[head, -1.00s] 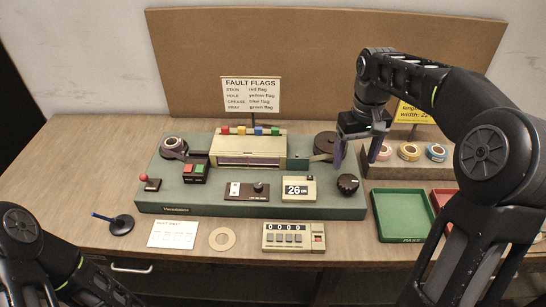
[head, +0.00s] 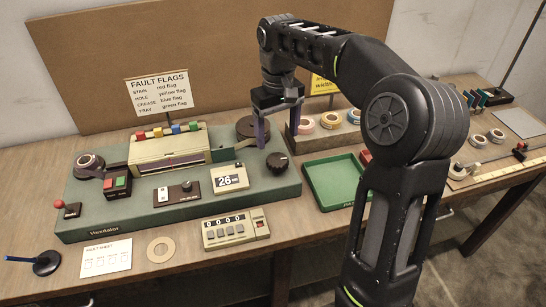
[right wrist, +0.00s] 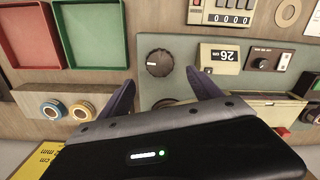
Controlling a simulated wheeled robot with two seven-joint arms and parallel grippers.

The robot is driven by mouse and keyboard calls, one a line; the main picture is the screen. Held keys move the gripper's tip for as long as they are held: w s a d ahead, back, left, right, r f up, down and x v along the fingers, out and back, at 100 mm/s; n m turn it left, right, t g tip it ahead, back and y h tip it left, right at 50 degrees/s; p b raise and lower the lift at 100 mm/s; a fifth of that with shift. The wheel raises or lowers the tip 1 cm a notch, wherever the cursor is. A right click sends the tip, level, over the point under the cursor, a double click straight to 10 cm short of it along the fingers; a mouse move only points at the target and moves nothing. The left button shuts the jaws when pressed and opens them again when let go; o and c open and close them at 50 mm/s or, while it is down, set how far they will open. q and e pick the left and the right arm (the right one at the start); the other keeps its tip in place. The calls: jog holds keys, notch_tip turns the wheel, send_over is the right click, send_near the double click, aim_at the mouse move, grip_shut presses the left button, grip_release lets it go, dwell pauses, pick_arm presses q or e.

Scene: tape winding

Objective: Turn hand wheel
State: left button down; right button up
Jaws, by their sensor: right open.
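The hand wheel is a round black knob (head: 277,163) on the right end of the green machine base (head: 110,217). It also shows in the right wrist view as a black knob with a pale mark (right wrist: 159,62), beyond the gap between my fingers. My right gripper (head: 278,130) is open and points down, behind and above the knob, apart from it. Its two dark fingers (right wrist: 160,82) spread either side of the knob's line in the right wrist view, with nothing between them. My left gripper is out of view.
A dark reel (head: 250,127) stands close beside my right gripper. A counter display (head: 229,178) sits left of the knob. Tape rolls on a stand (head: 338,139) and a green tray (head: 335,182) lie to the right. A keyed counter box (head: 235,228) lies in front.

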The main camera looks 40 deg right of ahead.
aim_at(277, 158)
jog(key=shift+f, duration=0.1)
notch_tip(277, 158, down, 8)
jog(key=shift+r, duration=0.2)
dwell(0.3)
jog(key=c, duration=1.4)
